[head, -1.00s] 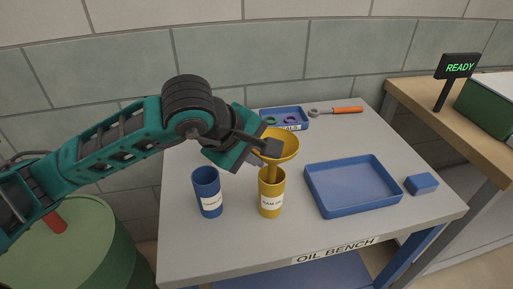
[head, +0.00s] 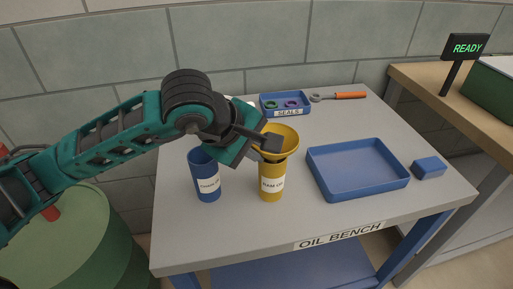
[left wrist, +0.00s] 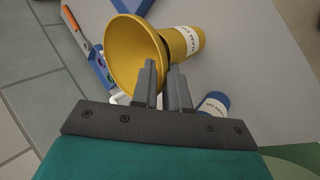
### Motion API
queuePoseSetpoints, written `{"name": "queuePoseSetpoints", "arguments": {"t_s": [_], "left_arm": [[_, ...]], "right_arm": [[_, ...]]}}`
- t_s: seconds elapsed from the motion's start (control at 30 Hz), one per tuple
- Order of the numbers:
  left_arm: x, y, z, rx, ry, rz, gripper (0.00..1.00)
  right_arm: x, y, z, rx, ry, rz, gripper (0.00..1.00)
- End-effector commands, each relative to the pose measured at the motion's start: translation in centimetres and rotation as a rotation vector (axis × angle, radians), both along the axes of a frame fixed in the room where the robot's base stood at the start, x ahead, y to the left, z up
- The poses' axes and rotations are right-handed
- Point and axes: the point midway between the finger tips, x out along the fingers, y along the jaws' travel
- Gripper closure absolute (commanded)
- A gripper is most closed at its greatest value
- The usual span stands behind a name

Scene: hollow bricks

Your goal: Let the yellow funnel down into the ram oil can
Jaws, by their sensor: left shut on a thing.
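The yellow funnel (head: 290,136) is upright over the yellow ram oil can (head: 272,187), which stands on the bench with its label to the front. The funnel's cone is right at the can's mouth and its spout is hidden, apparently inside the can. I cannot tell whether the cone rests on the rim. My left gripper (head: 269,143) is shut on the funnel's near side. In the left wrist view the fingers (left wrist: 164,88) are at the rim of the funnel (left wrist: 128,55), with the can (left wrist: 190,42) behind it. My right gripper is not in view.
A blue can (head: 207,183) stands left of the ram oil can. An empty blue tray (head: 350,190) and a blue block (head: 428,168) lie to the right. The seals tray (head: 288,113) and an orange-handled tool (head: 347,95) are at the back. The bench front is clear.

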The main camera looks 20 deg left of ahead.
Motion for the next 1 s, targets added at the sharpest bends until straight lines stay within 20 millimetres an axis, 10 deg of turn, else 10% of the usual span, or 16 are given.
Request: {"name": "queuePoseSetpoints", "arguments": {"t_s": [0.33, 0.37, 0.63, 1.0], "left_arm": [[0.0, 0.01, -0.06, 0.0, 0.0, 0.0, 1.0], [0.0, 0.01, -0.06, 0.0, 0.0, 0.0, 0.83], [0.0, 0.01, -0.08, 0.0, 0.0, 0.0, 0.57], [-0.36, 0.2, 0.54, 0.001, -0.003, 0.0, 0.56]], "right_arm": [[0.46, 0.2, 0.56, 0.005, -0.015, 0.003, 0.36], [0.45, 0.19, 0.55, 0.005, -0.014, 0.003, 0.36], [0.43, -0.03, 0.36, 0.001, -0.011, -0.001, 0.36], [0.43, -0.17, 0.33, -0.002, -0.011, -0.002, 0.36]]}}
